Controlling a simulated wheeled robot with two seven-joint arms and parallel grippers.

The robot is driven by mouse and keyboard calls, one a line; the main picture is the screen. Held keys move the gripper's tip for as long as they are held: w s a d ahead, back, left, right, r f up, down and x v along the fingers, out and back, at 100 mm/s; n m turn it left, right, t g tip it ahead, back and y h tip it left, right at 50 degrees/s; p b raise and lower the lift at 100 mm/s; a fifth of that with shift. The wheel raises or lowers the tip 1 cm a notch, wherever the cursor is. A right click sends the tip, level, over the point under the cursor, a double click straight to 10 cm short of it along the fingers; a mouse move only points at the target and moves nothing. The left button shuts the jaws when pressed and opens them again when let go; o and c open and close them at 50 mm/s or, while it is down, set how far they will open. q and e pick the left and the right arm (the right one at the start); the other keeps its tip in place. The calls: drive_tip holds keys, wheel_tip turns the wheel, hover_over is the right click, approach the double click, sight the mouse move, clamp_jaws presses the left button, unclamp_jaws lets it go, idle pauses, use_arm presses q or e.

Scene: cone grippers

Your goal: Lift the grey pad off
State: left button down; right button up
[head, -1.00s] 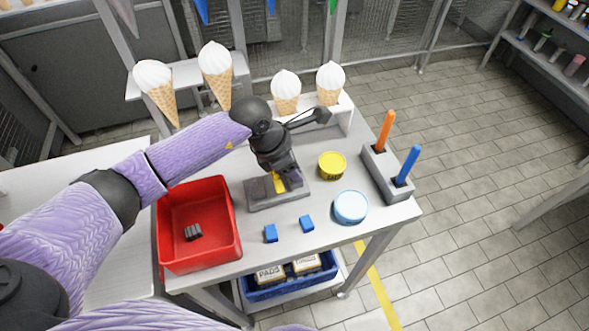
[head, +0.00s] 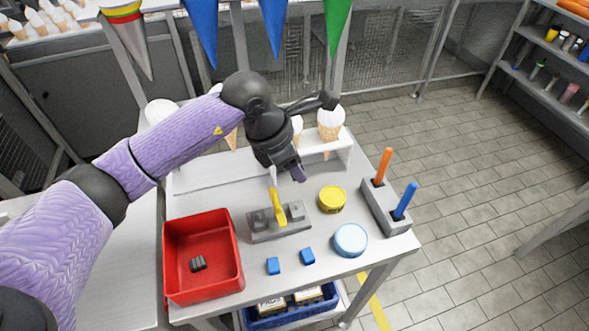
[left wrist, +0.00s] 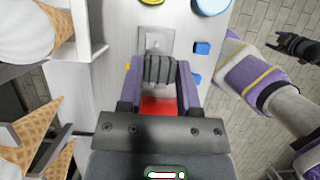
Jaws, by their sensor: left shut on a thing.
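My left gripper (head: 292,170) hangs above the grey fixture (head: 265,236), with a gap between them. In the left wrist view its two purple fingers (left wrist: 160,75) are shut on a dark grey ridged pad (left wrist: 158,70). The held pad is hidden in the head view. The fixture has grey blocks and an upright yellow lever (head: 277,207); it also shows beyond the pad in the left wrist view (left wrist: 153,35). Another dark grey pad (head: 198,263) lies in the red bin (head: 181,228). My right gripper (left wrist: 292,45) shows at the right of the left wrist view, its fingers unclear.
Two blue blocks (head: 307,256), a yellow tin (head: 332,198) and a light blue round tub (head: 350,240) stand around the fixture. A grey holder (head: 385,208) with orange and blue handles is at right. Ice-cream cones (head: 330,122) stand behind.

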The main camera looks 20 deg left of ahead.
use_arm(q)
drive_tip(key=shift+r+p, duration=1.3)
drive_tip(key=shift+r, duration=0.65)
drive_tip(key=shift+f, duration=0.1)
